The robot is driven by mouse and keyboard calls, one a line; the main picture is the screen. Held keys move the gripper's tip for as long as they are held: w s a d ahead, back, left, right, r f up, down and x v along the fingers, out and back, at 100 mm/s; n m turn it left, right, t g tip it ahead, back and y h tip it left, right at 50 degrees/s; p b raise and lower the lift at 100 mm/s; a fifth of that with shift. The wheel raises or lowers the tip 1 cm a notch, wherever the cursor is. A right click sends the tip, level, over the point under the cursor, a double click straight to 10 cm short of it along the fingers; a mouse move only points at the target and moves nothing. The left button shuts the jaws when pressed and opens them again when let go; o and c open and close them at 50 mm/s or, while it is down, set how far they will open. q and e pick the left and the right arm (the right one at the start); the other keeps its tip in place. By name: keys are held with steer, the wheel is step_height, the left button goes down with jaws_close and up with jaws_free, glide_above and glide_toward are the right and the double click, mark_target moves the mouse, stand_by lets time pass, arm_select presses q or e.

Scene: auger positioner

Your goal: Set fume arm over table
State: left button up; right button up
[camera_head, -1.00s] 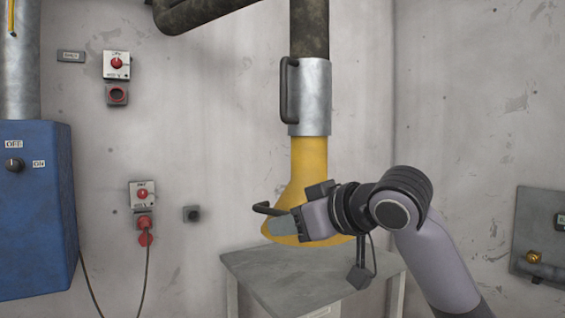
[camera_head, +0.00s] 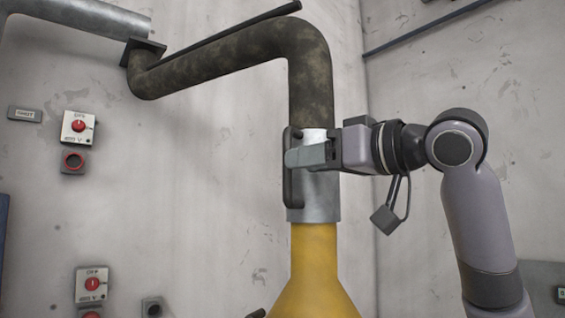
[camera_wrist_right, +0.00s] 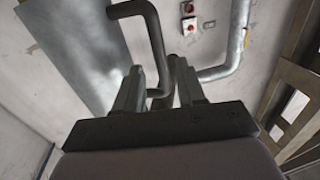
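The fume arm has a dark mottled pipe (camera_head: 311,85), a grey metal sleeve (camera_head: 322,207) with a black handle (camera_head: 293,190) on its left side, and a yellow hood (camera_head: 314,270) below. My right gripper (camera_head: 302,157) is in front of the sleeve, at the upper part of the handle. In the right wrist view, the handle (camera_wrist_right: 154,45) runs down between the two fingers of the gripper (camera_wrist_right: 160,82), which stand apart with space beside it. The sleeve (camera_wrist_right: 70,45) is at the left there. The table is out of view now. My left gripper is not in view.
The wall behind carries a red-knobbed switch box (camera_head: 79,127), a second one (camera_head: 93,285) lower down and a grey duct (camera_head: 80,15) at the top left. A thin dark pipe (camera_head: 425,32) crosses the right wall. The space left of the fume arm is clear.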

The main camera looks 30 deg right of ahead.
mark_target(289, 194)
steer(key=p+x, duration=0.1)
steer(key=x, duration=0.4)
steer(key=shift+c, duration=0.3)
jaws_close()
steer(key=shift+d, duration=0.1)
